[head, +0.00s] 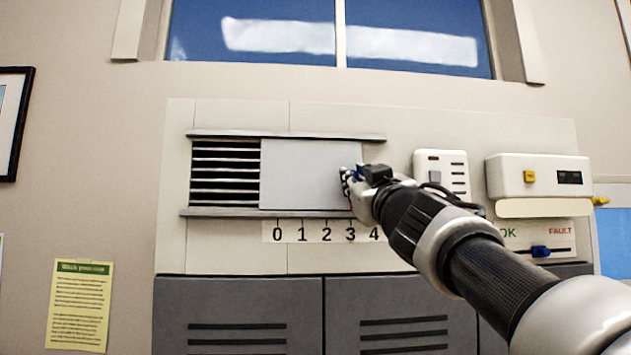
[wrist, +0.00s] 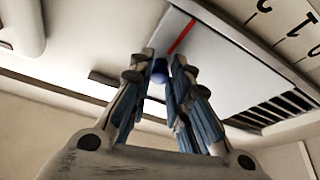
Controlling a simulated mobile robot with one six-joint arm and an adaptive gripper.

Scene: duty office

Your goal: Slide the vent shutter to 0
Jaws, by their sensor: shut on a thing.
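The vent shutter (head: 300,174) is a flat light-grey panel between two grey rails. It covers the right part of the vent, and the dark slats (head: 225,172) show open at the left. Below it is a number scale (head: 302,232) reading 0 to 4 from left to right. My gripper (head: 351,180) is at the shutter's right end, above about 3. In the wrist view my gripper (wrist: 161,62) is shut on a blue knob (wrist: 159,72) on the shutter (wrist: 222,62). A red pointer line (wrist: 182,36) runs from near the knob toward the scale.
A white switch box (head: 442,172) and a white unit with a yellow button (head: 529,177) are right of the vent, partly behind my arm. A blue slider (head: 541,251) sits under OK/FAULT lettering. Grey cabinets (head: 240,300) stand below.

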